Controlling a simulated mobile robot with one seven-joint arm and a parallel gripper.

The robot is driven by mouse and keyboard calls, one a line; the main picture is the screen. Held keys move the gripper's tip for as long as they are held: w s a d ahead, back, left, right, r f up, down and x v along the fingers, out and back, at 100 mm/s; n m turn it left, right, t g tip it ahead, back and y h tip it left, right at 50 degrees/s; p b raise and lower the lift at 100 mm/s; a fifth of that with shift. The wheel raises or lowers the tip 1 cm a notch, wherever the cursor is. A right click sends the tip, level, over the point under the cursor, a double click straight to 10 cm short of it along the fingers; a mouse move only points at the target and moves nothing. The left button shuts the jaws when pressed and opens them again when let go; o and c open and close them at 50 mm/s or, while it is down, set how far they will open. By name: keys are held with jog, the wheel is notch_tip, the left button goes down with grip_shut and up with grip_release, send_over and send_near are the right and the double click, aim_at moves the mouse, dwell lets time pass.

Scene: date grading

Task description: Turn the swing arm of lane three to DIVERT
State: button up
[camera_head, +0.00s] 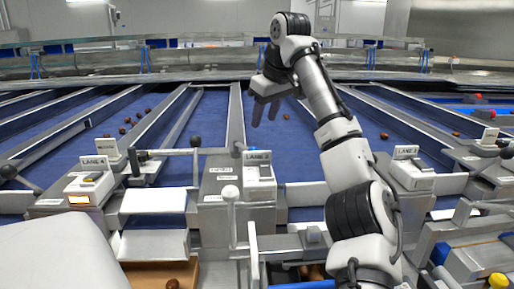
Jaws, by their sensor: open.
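My gripper (265,108) hangs open and empty over the blue belt behind the middle station, fingers pointing down. A lever with a white ball knob (230,192) stands upright in front of this housing. A metal rod with a dark ball knob (196,141) lies to its left, reaching toward the left station. I cannot tell which position the lane's swing arm is in. My gripper touches none of these.
Similar stations stand at left (92,184) and right (410,172). Brown dates (128,122) lie on the blue belts between metal rails. A wooden bin (160,275) holds a date at the front. My own arm covers part of the right lane.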

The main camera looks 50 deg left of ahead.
aim_at(256, 149)
jog(key=x, duration=1.1)
jog(key=shift+w, duration=0.1)
grip_shut()
